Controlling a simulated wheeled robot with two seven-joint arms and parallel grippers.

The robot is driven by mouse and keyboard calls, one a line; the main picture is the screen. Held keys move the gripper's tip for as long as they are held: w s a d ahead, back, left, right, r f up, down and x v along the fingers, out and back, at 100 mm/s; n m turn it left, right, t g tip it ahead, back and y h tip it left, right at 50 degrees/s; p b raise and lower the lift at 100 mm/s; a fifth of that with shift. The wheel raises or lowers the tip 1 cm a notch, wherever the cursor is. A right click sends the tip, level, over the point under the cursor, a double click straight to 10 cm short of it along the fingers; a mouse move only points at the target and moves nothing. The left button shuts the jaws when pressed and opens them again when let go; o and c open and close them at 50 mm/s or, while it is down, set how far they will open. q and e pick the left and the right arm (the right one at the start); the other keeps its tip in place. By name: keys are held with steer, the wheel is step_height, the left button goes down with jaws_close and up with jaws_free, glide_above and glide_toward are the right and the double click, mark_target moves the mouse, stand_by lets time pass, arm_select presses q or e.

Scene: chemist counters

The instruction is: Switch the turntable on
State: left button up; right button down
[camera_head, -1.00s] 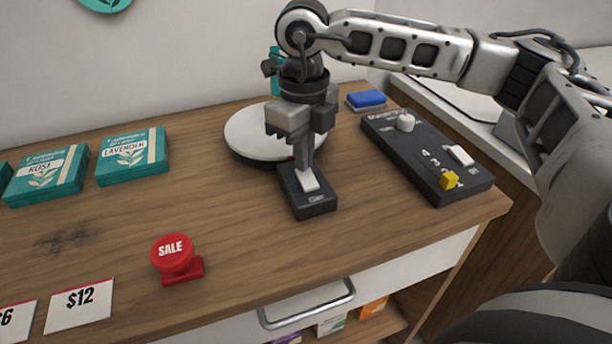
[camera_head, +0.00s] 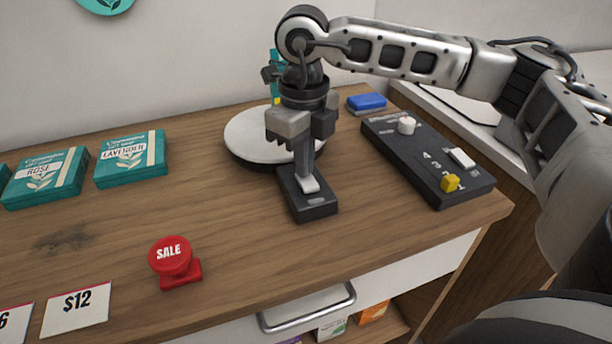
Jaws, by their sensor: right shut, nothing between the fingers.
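The turntable is a round white disc (camera_head: 250,133) on a dark base, standing on the wooden counter. In front of it lies a small black switch box (camera_head: 318,208) with a white rocker (camera_head: 309,186) on top. My right gripper (camera_head: 306,178) is shut and points down over the box, its fingertips at the rocker and hiding part of it. It seems to touch the rocker. The right hand also covers the right part of the turntable. My left gripper is not in view.
A black control panel (camera_head: 425,160) with a white knob, a white switch and a yellow slider is on the right. A blue sponge-like block (camera_head: 366,101) lies behind it. A red SALE button (camera_head: 171,258) and teal boxes (camera_head: 131,158) are on the left.

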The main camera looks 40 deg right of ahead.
steer(key=shift+r+p, duration=2.05)
steer(key=shift+r, duration=1.35)
steer(key=shift+f, duration=0.1)
